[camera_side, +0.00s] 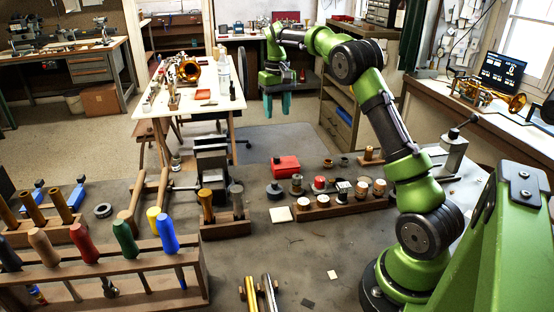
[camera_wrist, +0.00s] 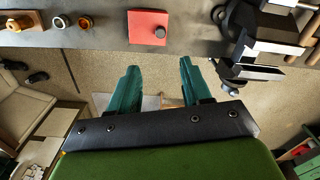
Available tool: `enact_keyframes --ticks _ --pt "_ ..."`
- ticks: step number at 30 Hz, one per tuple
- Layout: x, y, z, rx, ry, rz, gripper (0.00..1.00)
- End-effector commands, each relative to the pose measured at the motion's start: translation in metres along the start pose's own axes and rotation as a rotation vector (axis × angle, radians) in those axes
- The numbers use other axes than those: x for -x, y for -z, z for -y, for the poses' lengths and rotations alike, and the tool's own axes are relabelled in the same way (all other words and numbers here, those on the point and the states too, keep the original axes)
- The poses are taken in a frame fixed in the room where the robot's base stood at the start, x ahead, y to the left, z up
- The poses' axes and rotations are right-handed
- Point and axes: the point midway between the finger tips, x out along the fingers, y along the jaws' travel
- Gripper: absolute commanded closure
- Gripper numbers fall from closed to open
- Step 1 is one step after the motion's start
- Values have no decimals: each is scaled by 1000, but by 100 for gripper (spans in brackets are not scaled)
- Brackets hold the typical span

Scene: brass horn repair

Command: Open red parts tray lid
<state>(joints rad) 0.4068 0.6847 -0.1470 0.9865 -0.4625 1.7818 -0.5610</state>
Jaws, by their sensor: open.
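The red parts tray (camera_side: 285,166) sits on the dark workbench near its far edge, its lid apparently shut. In the wrist view its red top (camera_wrist: 147,20) lies near the upper edge of the picture, with a small dark round knob (camera_wrist: 160,32) at one corner. My gripper (camera_side: 277,118) has teal fingers that point down, spread apart with nothing between them. It hangs above and beyond the bench's far edge, clear of the tray. In the wrist view the fingertips (camera_wrist: 159,66) are apart, with floor between them, and the tray lies past them.
A wooden rack (camera_side: 340,204) of small jars and a dark round container (camera_side: 275,190) stand close to the tray. A dark metal vise (camera_side: 212,165) stands to its left; it also shows in the wrist view (camera_wrist: 245,45). Tool racks fill the bench's left front. Open floor lies beyond the bench.

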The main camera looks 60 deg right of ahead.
Motion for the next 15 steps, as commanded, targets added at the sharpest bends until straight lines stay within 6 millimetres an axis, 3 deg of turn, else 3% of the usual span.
enact_keyframes --ticks 15 --pt "-108 -1 1 -2 2 4 52"
